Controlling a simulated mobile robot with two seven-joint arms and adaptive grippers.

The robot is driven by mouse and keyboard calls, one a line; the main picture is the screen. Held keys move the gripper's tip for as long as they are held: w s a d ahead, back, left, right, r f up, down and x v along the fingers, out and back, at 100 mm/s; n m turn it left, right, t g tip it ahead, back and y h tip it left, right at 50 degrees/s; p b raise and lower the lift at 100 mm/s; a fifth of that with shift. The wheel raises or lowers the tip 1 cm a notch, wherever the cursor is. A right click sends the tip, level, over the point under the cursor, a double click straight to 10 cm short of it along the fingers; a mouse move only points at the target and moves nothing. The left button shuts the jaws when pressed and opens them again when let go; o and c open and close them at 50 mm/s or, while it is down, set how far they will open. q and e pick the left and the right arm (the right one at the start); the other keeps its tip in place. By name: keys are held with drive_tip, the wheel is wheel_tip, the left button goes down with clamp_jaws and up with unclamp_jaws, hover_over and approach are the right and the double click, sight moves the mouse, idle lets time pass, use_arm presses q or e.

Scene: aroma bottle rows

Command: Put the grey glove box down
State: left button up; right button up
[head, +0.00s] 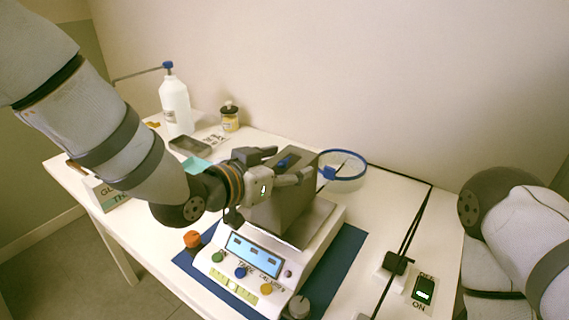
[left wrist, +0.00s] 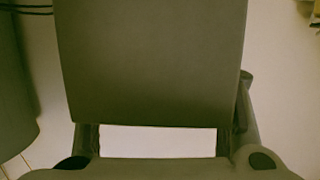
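The grey glove box (head: 284,205) is a dark grey block with a slot in its top and something blue there. It stands over the white scale (head: 318,222) with the lit display; I cannot tell whether its base touches the pan. My left gripper (head: 283,167) reaches it from the left, with fingers along its two sides near the top, and looks shut on it. In the left wrist view the box (left wrist: 152,60) fills the middle, between the fingers of the gripper (left wrist: 165,125). My right arm is at the right edge; its gripper is out of view.
The scale stands on a blue mat (head: 345,264). A blue-rimmed round dish (head: 343,178) is behind it. A white bottle (head: 175,107), a small yellow jar (head: 230,118) and a dark grey tray (head: 190,146) are at the back left. A switch (head: 423,291) and black cable lie right.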

use_arm(q)
drive_tip(key=shift+o, duration=1.4)
drive_tip(key=shift+r, duration=0.15)
drive_tip(key=v, duration=0.2)
drive_tip(key=p+v, duration=0.1)
drive_tip(key=v, duration=0.3)
drive_tip(key=shift+s+a+r, duration=0.15)
drive_tip(key=shift+s+r, duration=0.05)
drive_tip(key=shift+r, duration=0.3)
drive_tip(key=v, duration=0.5)
drive_tip(key=shift+s+a+f, duration=0.15)
drive_tip(key=shift+s+f, duration=0.05)
drive_tip(key=shift+f, duration=0.15)
use_arm(e)
drive_tip(key=shift+w+r+t, duration=0.5)
drive_tip(key=shift+w+r, duration=0.45)
drive_tip(key=shift+w, duration=0.05)
drive_tip(key=shift+s, duration=0.1)
